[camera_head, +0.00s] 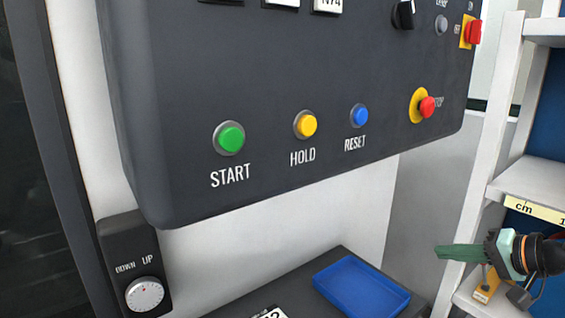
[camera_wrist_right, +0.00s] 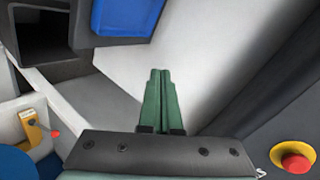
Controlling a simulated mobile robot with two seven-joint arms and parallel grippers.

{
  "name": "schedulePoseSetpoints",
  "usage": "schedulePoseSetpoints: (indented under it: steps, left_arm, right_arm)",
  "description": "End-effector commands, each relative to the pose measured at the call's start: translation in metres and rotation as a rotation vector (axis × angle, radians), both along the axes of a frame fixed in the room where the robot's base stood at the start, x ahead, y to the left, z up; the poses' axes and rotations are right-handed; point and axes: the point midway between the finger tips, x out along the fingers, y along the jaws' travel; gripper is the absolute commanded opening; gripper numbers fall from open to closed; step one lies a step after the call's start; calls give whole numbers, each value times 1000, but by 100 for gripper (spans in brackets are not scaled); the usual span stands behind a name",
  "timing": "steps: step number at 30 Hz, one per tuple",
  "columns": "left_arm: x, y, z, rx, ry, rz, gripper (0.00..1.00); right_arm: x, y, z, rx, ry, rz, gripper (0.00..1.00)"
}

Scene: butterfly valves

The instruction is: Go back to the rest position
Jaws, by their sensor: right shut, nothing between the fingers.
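My right gripper (camera_head: 438,252) is at the lower right of the head view, in front of the white shelf unit. Its green fingers point left and are shut with nothing between them. In the right wrist view the same gripper (camera_wrist_right: 160,75) shows its two fingers pressed together, over a grey and white background. It is apart from the dark control panel (camera_head: 290,85). My left gripper is not in view.
The panel carries a green START button (camera_head: 230,138), a yellow HOLD button (camera_head: 305,125), a blue RESET button (camera_head: 359,116) and a red stop button (camera_head: 427,106). A blue tray (camera_head: 360,287) lies below. White shelves (camera_head: 530,181) stand at right.

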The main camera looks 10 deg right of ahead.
Motion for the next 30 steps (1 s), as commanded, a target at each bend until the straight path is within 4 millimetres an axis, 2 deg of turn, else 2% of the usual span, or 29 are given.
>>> schedulePoseSetpoints:
  steps: [1,4,6,8,9,12,15,18,24,25,30]
  left_arm:
    - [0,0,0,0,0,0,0]
    - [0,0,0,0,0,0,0]
    - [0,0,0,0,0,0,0]
    - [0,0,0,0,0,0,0]
    - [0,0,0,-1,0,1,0]
    - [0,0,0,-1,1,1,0]
    - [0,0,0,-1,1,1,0]
    - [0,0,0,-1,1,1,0]
    - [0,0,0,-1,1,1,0]
    - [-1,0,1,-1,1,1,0]
    - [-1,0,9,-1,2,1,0]
  right_arm:
    - [-7,15,-41,-71,49,38,0]
    - [-28,42,-111,-228,127,121,0]
    - [-49,63,-156,-339,178,193,0]
    - [-72,82,-192,-435,218,263,0]
    - [-90,95,-214,-498,242,315,0]
    - [-134,126,-252,-642,286,436,0]
    - [-171,148,-272,-750,315,530,0]
    - [-201,164,-280,-830,339,602,0]
    - [-251,185,-279,-947,388,704,0]
    - [-253,186,-280,-960,388,711,0]
    - [-230,193,-299,-967,284,674,0]
